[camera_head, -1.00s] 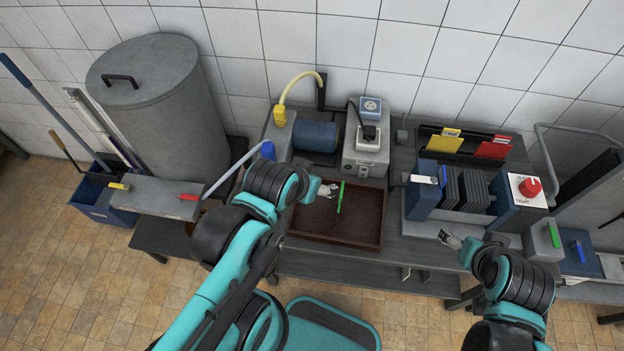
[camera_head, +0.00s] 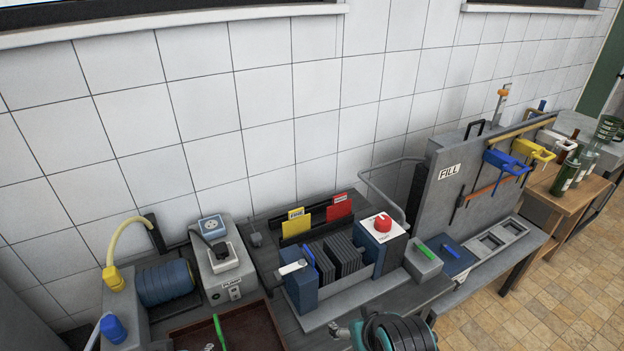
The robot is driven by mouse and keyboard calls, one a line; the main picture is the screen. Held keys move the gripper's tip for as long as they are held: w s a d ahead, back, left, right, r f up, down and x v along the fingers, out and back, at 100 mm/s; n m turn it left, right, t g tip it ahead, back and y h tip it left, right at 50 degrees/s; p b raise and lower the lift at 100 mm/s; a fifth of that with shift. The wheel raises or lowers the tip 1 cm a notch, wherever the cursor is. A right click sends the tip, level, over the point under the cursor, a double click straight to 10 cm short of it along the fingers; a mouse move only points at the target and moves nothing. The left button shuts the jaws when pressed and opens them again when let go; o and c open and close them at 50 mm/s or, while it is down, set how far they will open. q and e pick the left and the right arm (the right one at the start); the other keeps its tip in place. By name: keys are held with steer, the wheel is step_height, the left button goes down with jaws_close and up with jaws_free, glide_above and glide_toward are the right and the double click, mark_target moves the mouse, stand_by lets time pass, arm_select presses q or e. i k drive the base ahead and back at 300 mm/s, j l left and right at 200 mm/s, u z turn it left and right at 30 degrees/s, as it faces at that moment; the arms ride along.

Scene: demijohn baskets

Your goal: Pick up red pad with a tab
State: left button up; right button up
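The red pad (camera_head: 339,209) stands upright in a dark rack (camera_head: 291,240) against the wall, with a small pale label tab at its top edge. A yellow pad with a pale tab (camera_head: 297,221) stands to its left in the same rack. No gripper touches the red pad. My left gripper is out of view.
The blue unit with dark plates (camera_head: 343,255) and a red knob (camera_head: 383,222) stand in front of the rack. A pump (camera_head: 222,265) is left. A bent grey rail (camera_head: 385,195) and the FILL panel (camera_head: 458,178) are right. Space above the rack is clear.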

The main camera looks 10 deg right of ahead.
mark_target(341, 208)
steer(key=z, duration=0.45)
steer(key=i+l, duration=0.15)
steer(key=l, duration=0.25)
steer(key=i+l+u, duration=0.15)
steer(key=l, duration=0.3)
steer(key=i+l, duration=0.2)
steer(key=l, duration=0.2)
steer(key=i+l+u, duration=0.15)
steer(key=l, duration=0.3)
steer(key=i+l, duration=0.1)
steer(key=l, duration=0.3)
steer(key=i+l+u, duration=0.15)
steer(key=l, duration=0.75)
steer(key=i+u, duration=0.05)
